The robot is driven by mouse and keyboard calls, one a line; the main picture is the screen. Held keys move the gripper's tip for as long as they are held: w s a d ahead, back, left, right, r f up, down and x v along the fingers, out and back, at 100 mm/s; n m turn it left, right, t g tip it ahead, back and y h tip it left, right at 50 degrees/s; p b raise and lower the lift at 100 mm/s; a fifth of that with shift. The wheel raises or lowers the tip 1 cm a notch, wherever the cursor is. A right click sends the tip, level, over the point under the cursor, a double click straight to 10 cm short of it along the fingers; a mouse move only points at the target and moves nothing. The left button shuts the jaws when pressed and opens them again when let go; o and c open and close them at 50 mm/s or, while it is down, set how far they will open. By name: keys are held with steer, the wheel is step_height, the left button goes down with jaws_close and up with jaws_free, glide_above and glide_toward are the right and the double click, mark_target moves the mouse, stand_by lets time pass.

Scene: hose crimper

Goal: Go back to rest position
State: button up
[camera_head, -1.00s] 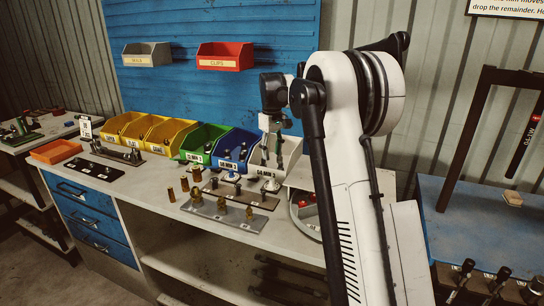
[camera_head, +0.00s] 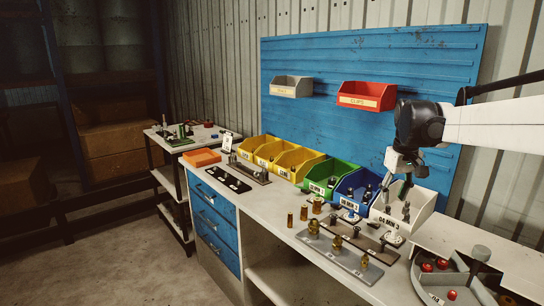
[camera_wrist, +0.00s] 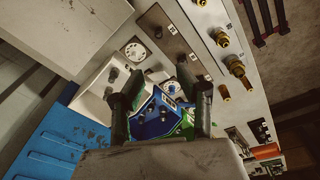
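My gripper (camera_head: 397,182) hangs pointing down over the counter, in front of the white bin (camera_head: 421,199) and beside the blue bin (camera_head: 345,194). In the wrist view my gripper (camera_wrist: 160,112) has its two dark fingers well apart, with nothing seen held between them. The blue bin (camera_wrist: 153,124), the white bin (camera_wrist: 95,102) and a green bin (camera_wrist: 186,124) show around and behind the fingers. My white arm reaches in from the right in the head view.
The counter holds yellow bins (camera_head: 297,161), a green bin (camera_head: 331,174), a grey plate (camera_head: 335,256) with brass fittings, and a round divided tray (camera_head: 430,284) with red pieces. A red bin (camera_head: 367,94) and a grey bin (camera_head: 291,86) hang on the blue panel. Floor at the left is clear.

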steer(key=s+a+r+t, duration=0.1)
steer(key=s+a+r, duration=0.3)
steer(key=s, duration=0.5)
steer(key=s+a+f+t, duration=0.1)
steer(key=s+a+f, duration=0.2)
steer(key=s, duration=0.5)
steer(key=s+a+f+m+t, duration=0.1)
steer(key=s+a+f+t, duration=0.1)
steer(key=s, duration=0.6)
steer(key=s+a+f+m+t, duration=0.1)
steer(key=s+a+f, duration=0.4)
steer(key=s, duration=0.3)
steer(key=shift+a, duration=0.4)
